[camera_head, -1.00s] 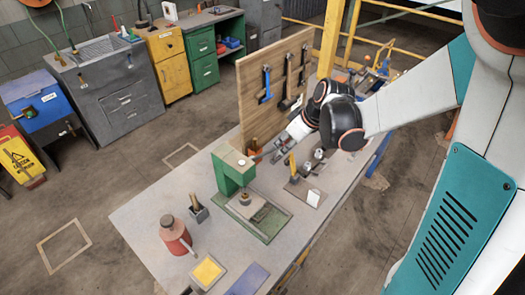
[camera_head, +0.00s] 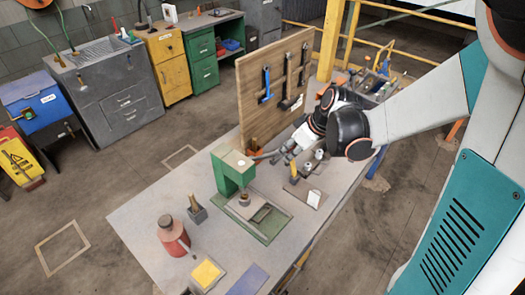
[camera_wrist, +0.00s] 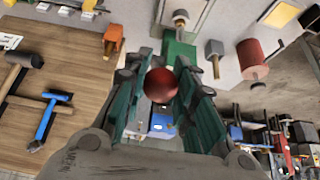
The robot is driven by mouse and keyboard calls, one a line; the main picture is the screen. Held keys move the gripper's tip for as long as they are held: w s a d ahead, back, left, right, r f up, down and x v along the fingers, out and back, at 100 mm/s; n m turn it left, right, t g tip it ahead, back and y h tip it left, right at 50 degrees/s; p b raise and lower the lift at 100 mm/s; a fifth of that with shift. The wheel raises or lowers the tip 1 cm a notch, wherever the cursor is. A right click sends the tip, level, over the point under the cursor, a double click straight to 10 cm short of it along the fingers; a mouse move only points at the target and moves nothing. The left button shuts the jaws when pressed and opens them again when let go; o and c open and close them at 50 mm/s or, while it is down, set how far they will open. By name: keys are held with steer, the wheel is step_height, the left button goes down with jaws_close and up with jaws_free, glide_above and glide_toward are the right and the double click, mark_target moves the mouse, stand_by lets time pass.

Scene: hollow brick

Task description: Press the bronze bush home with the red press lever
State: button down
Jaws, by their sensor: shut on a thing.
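The green press (camera_head: 228,172) stands on the bench, and its green body also shows beyond my fingers in the wrist view (camera_wrist: 178,52). The small bronze bush (camera_head: 243,197) appears upright on the press base, under the head. The red ball knob of the press lever (camera_wrist: 160,85) sits between my two finger pads in the wrist view. My gripper (camera_head: 275,156) is shut on this knob, to the right of the press head. In the head view the knob is hidden by my fingers, and a grey bar runs from the press toward them.
A red bottle (camera_head: 173,236), a grey block with a wooden handle (camera_head: 196,209) and a yellow pad (camera_head: 207,272) stand at the bench's near left. A plate (camera_head: 308,193) with small parts lies right of the press. A wooden tool board (camera_head: 262,110) rises behind.

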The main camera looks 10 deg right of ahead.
steer(key=shift+s+d+f+b, duration=0.3)
steer(key=shift+s+f+b, duration=0.1)
steer(key=shift+f, duration=0.15)
steer(key=shift+s+d+f+b, duration=0.25)
steer(key=shift+s+f+b, duration=0.15)
steer(key=shift+f, duration=0.25)
steer(key=shift+s+d+f+b, duration=0.3)
steer(key=shift+s+f+b, duration=0.05)
steer(key=shift+f+b, duration=0.4)
steer(key=shift+s+d+f+b, duration=0.25)
steer(key=shift+s+f+b, duration=0.15)
steer(key=shift+f+b, duration=0.35)
steer(key=shift+s+d+f+b, duration=0.3)
steer(key=shift+s+f+b, duration=0.05)
steer(key=shift+f+b, duration=0.35)
steer(key=shift+f, duration=0.2)
steer(key=shift+s+d+f+b, duration=0.15)
steer(key=shift+s+f+b, duration=0.1)
steer(key=shift+f+b, duration=0.6)
steer(key=shift+s+d+f+b, duration=0.15)
steer(key=shift+s+f+b, duration=0.05)
steer(key=shift+f+b, duration=0.6)
steer(key=shift+s+d+f+b, duration=0.15)
steer(key=shift+s+f+b, duration=0.1)
steer(key=shift+f+b, duration=0.55)
steer(key=shift+f, duration=0.2)
